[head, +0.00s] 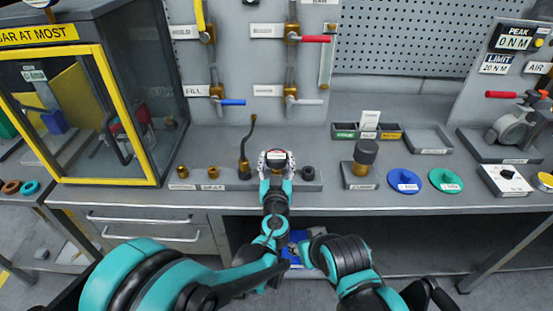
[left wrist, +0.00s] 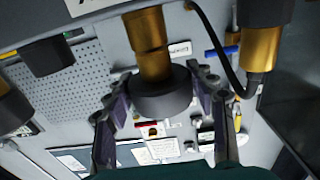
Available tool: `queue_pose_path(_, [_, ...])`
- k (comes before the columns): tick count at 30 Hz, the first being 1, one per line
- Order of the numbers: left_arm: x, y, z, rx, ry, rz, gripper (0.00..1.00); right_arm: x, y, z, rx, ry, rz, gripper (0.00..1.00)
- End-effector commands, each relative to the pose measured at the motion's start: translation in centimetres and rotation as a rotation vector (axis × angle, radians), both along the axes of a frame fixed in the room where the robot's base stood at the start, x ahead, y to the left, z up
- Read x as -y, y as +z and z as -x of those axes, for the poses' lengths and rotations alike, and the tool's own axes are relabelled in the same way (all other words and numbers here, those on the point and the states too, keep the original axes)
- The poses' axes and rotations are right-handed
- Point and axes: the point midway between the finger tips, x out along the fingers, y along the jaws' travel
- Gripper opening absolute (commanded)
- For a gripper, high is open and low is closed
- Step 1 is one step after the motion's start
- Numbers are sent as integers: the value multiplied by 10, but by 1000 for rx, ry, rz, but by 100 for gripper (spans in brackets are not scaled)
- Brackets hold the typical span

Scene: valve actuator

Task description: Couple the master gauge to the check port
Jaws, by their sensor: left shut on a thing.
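A round piece with a pale and red face (head: 277,156), which looks like the gauge, stands at the bench fixture rail. My left gripper (head: 276,160) is shut around it. In the left wrist view, a brass stem with a dark collar (left wrist: 160,95) sits between the fingers of my left gripper (left wrist: 168,105). The lower end of the piece is hidden in the head view. I cannot tell which fitting is the check port, as the labels are too small. My right gripper does not show; only part of my right arm is in view.
Left of the held piece are a black hose with brass end (head: 244,165) and two brass fittings (head: 183,172). A dark cap (head: 308,173) is close on its right. A black-topped brass cylinder (head: 364,160) and blue disc (head: 404,182) stand further right. Valves line the back panel.

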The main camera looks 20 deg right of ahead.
Motion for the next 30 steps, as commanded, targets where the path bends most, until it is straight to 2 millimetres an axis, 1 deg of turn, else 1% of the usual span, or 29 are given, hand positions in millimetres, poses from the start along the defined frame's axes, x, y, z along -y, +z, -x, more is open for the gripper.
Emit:
queue_pose_path(3, [0, -3, 0, 0, 0, 0, 13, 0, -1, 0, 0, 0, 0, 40])
queue_pose_path(4, [0, -2, 0, 0, 0, 0, 63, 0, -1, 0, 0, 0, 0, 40])
queue_pose_path(6, [0, -2, 0, 0, 0, 0, 80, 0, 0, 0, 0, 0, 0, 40])
queue_pose_path(14, [0, -2, 0, 0, 0, 0, 80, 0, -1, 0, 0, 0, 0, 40])
queue_pose_path(17, [-1, -2, 3, 0, 0, 0, 80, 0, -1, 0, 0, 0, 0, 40])
queue_pose_path(20, [-4, -2, 14, 0, -1, 0, 80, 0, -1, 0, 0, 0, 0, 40])
queue_pose_path(27, [-15, -2, 54, 0, -2, 0, 80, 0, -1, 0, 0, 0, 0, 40])
queue_pose_path(30, [-18, -2, 65, 0, -1, 0, 80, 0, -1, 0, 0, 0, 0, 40])
